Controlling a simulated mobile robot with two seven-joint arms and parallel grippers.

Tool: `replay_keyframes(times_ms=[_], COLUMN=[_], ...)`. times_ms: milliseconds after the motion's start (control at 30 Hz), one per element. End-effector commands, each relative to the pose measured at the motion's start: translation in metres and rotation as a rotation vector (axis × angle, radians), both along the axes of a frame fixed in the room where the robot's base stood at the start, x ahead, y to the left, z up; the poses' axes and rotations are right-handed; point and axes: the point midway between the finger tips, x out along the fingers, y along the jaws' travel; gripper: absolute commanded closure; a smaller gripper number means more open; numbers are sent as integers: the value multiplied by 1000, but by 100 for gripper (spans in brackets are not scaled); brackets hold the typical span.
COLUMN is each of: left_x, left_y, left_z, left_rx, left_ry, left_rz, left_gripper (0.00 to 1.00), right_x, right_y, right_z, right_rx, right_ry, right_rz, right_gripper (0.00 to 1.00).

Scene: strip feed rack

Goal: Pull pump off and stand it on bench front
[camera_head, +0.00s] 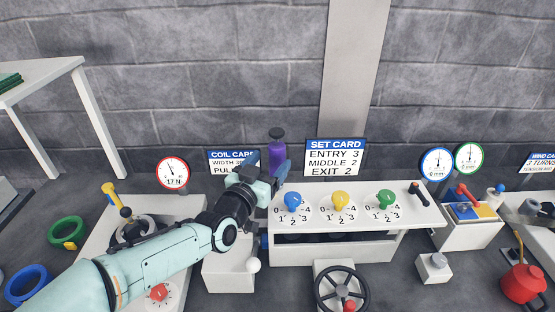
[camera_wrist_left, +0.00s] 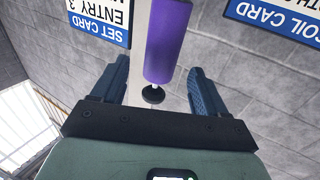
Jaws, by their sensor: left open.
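A purple cylinder with a black knob (camera_head: 277,152) stands upright behind the white bench, between the two cards; it looks like the pump. It also shows in the left wrist view (camera_wrist_left: 168,42), upside down, with its black disc end toward my palm. My left gripper (camera_head: 266,178) is open, its blue fingers on either side of the cylinder's line in the picture. In the left wrist view (camera_wrist_left: 160,85) gaps show beside both fingers, and no grip is seen. The cylinder's lower end is hidden by the gripper. My right gripper is not in view.
The set card (camera_head: 334,158) and coil card (camera_head: 225,165) stand close on either side. A white bench (camera_head: 322,246) with blue, yellow and green knobs is to the right. A white box (camera_head: 228,272) stands below the gripper, and a black handwheel (camera_head: 342,290) stands in front.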

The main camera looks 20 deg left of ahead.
Motion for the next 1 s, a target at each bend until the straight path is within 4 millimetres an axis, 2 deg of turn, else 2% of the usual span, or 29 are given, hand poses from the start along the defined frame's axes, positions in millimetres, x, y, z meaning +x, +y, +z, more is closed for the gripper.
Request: replay_keyframes(times_ms=[33, 267, 533, 833, 867, 1000], left_x=[7, 23, 60, 66, 66, 66], left_y=[-2, -5, -11, -12, -12, -12], left_z=[1, 1, 3, 1, 1, 1], left_rx=[-2, -1, -1, -1, -1, -1], left_ry=[0, 1, 1, 0, 0, 0], left_rz=[-1, -1, -1, -1, -1, -1], left_gripper=[26, 26, 26, 26, 30, 75], right_x=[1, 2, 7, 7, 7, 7], right_y=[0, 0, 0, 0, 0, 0], right_z=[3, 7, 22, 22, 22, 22], right_rx=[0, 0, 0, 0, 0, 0], right_ry=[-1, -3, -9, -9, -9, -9], right_rz=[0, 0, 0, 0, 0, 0], right_gripper=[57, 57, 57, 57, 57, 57])
